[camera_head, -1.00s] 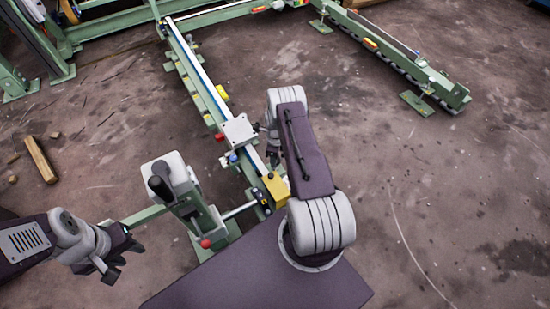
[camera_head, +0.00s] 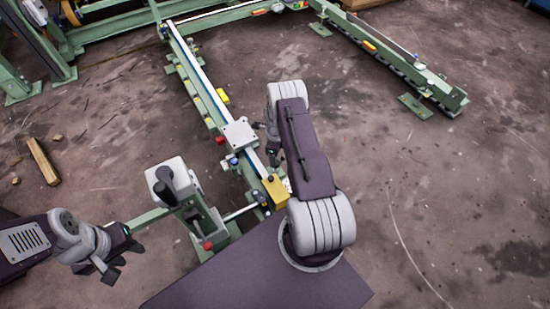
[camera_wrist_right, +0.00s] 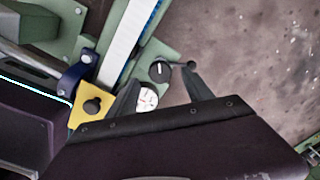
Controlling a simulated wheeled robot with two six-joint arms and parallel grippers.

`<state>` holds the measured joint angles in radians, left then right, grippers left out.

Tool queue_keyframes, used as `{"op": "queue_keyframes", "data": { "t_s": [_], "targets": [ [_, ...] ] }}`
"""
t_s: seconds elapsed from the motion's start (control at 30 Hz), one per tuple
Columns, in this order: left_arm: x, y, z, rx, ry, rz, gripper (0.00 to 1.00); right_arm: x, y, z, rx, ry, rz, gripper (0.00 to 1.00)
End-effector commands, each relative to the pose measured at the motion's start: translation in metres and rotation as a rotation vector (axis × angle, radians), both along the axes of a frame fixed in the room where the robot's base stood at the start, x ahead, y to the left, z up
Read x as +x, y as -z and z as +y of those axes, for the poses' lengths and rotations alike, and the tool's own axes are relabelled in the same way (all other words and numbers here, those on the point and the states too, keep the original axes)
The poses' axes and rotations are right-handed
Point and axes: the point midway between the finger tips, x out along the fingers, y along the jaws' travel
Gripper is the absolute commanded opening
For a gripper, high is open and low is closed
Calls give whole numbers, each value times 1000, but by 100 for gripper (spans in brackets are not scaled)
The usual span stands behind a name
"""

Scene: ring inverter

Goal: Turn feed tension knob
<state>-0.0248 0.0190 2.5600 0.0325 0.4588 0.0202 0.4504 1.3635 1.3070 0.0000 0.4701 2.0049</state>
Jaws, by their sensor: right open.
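A round black knob with a white line (camera_wrist_right: 160,71) sits on the green machine plate in the right wrist view, beside the blue-edged rail. It looks like the feed tension knob, but I can read no label. My right gripper (camera_wrist_right: 163,78) is open, with its two dark fingers on either side of the knob; I cannot tell whether they touch it. A white dial gauge (camera_wrist_right: 148,98) shows between the fingers, nearer the wrist. In the head view my right arm hides most of that gripper and the knob. My left gripper (camera_head: 122,262) is open and empty at the lower left.
A yellow block with a black knob (camera_wrist_right: 92,107) stands left of my right gripper. The long green rail (camera_head: 205,85) carries a pale square plate (camera_head: 239,134). A grey-topped green post with a black handle (camera_head: 172,180) stands near my left gripper. Open floor lies right.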

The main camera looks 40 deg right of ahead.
Motion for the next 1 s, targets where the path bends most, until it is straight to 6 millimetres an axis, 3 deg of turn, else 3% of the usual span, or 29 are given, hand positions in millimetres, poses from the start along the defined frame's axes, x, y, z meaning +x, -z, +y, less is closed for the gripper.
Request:
{"op": "queue_keyframes", "data": {
  "t_s": [0.03,0.23,0.83,0.93,1.0],
  "targets": [
    [0,-14,0,0,0,0,36,0,-20,0,0,0,0,59],
    [0,-26,0,0,0,0,36,0,-47,0,0,0,0,59],
    [0,-25,0,0,0,0,36,0,-49,1,1,-3,1,59],
    [0,-26,0,0,0,0,36,21,-66,9,-16,-38,-35,59],
    [0,-26,0,0,0,0,36,51,-100,15,-43,-75,-99,59]
  ]
}}
